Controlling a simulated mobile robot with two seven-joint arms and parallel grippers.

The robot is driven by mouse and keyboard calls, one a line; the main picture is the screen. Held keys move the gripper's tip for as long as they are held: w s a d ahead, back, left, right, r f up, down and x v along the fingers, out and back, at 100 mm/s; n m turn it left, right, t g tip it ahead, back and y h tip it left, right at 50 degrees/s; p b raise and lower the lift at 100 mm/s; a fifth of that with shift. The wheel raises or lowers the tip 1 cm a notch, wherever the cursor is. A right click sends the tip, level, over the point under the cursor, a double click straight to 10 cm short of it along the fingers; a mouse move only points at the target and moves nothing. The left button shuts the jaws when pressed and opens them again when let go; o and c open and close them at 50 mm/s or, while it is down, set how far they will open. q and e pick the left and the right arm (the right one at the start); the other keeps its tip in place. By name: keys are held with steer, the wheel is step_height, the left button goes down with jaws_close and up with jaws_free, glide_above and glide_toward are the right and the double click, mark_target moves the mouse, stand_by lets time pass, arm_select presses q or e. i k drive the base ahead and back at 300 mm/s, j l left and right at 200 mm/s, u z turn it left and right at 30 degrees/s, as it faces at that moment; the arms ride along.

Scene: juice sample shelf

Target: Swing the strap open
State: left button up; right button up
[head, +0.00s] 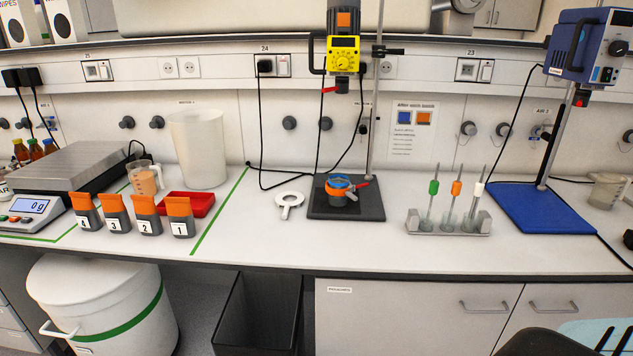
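A small vessel (340,194) with a blue ring on top and an orange band stands on the dark base plate (318,212) of the yellow overhead stirrer (343,55). A red lever (361,184) sticks out to the right of the vessel. The band around the vessel may be the strap, but it is too small to tell whether it is open or closed. Another red lever (329,90) sits below the stirrer head. Neither of my grippers is in view.
A white ring with a handle (289,206) lies left of the base plate. A rack (450,226) with coloured-top tools stands right. A blue stand (540,208), orange-lidded numbered containers (148,220) and a red tray (200,203) are farther out. The bench front is clear.

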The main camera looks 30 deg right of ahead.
mark_target(348, 191)
steer(key=z, duration=1.15)
steer(key=u, duration=0.3)
steer(key=i+l+u, duration=0.1)
steer(key=l+u, duration=0.2)
steer(key=u, duration=0.15)
steer(key=l+u, duration=0.75)
steer(key=l, duration=0.95)
steer(key=k+l+u, duration=0.1)
steer(key=l, duration=0.35)
steer(key=k+l, duration=0.1)
steer(key=l, duration=0.35)
steer(key=k+j+z, duration=0.25)
steer(key=j, duration=0.15)
steer(key=i, duration=0.1)
